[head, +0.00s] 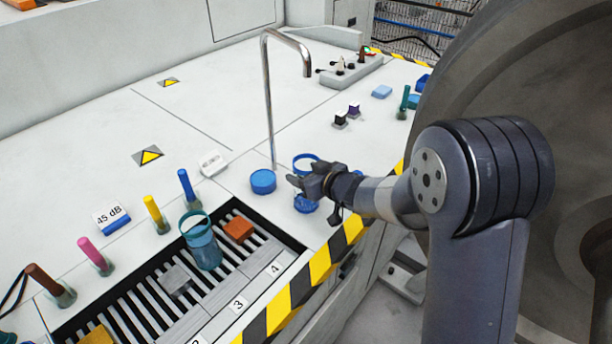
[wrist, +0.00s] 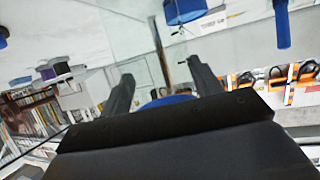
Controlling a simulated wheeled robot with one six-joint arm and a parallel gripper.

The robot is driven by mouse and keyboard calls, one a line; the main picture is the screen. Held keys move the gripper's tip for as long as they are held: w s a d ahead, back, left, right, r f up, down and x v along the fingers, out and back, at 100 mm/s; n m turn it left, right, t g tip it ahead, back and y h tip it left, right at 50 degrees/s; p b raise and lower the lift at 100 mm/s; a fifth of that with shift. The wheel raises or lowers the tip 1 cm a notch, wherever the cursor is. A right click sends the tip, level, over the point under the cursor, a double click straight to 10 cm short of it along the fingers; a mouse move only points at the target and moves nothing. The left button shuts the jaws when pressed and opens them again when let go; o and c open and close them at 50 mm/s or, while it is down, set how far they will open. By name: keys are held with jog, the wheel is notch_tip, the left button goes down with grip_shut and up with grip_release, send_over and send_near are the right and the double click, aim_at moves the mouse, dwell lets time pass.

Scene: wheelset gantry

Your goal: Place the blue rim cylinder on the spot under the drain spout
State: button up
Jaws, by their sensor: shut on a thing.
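The blue rim cylinder (head: 305,160) is clear with a blue rim on top and blue at its lower end. My gripper (head: 297,183) is shut on it, its jaws crossing the cylinder's middle. In the wrist view a blue part of it (wrist: 172,101) shows between the fingers, mostly hidden by my gripper body. The drain spout (head: 270,105) is a thin metal pipe that rises from the table and bends over to the right. Its open end is above and behind my gripper. I cannot make out a marked spot beneath it, nor whether the cylinder touches the table.
A teal-rimmed clear cylinder (head: 203,249) and an orange block (head: 238,229) stand on the slotted grate. A blue stick (head: 187,185) is farther left. The striped front edge (head: 322,262) is close. Small dark blocks (head: 341,117) lie behind.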

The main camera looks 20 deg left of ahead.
jog(key=shift+f, duration=0.1)
jog(key=o, duration=1)
jog(key=shift+c, duration=0.2)
jog(key=shift+r, duration=0.2)
jog(key=shift+s+d+r, duration=0.1)
jog(key=shift+d, duration=0.1)
jog(key=p+v, duration=0.1)
jog(key=v, duration=1)
jog(key=shift+s+d, duration=0.2)
jog(key=shift+s, duration=0.05)
